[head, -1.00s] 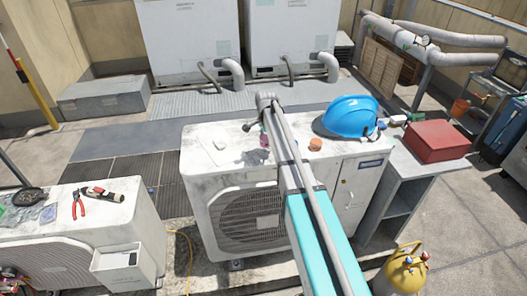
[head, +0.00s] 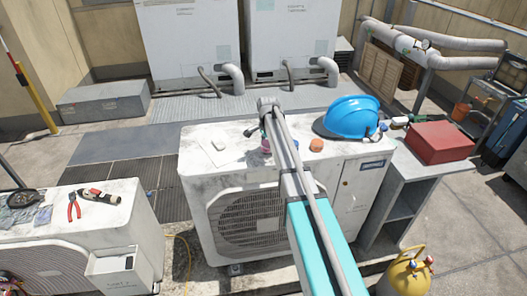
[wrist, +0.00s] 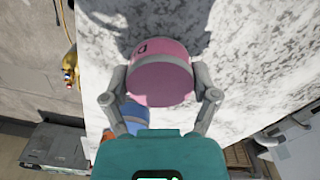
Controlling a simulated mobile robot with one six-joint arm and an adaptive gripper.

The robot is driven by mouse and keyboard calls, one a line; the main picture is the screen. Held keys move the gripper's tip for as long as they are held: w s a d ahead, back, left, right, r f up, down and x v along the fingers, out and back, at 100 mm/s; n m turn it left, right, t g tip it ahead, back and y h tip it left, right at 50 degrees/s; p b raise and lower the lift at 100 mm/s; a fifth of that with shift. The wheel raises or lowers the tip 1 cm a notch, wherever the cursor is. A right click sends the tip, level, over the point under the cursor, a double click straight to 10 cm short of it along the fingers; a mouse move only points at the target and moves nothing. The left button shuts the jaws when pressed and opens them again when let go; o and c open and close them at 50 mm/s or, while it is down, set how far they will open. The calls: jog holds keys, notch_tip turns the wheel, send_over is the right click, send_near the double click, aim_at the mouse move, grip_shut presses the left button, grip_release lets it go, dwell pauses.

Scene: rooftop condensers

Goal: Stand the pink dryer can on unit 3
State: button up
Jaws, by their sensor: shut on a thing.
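The pink dryer can (wrist: 163,75) sits between the two fingers of my gripper (wrist: 160,96) in the wrist view, and the gripper is shut on it. In the head view a small part of the pink can (head: 266,146) shows beside my arm, over the top of the middle white condenser unit (head: 225,165). My arm hides most of the gripper there. I cannot tell whether the can's base touches the unit's top. No unit number is readable.
On the middle unit are a blue hard hat (head: 352,117), an orange cap-like piece (head: 316,146) and a white card (head: 218,142). A red box (head: 440,142) stands on the grey stand to the right. Red pliers (head: 73,206) lie on the left unit. The unit's left top is mostly clear.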

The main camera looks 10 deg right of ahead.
aim_at(267, 143)
jog(key=shift+f, duration=0.4)
jog(key=shift+f+b, duration=0.1)
jog(key=shift+b, duration=0.2)
jog(key=o, duration=1)
notch_tip(267, 143, up, 12)
jog(key=p, duration=1.2)
dwell(0.3)
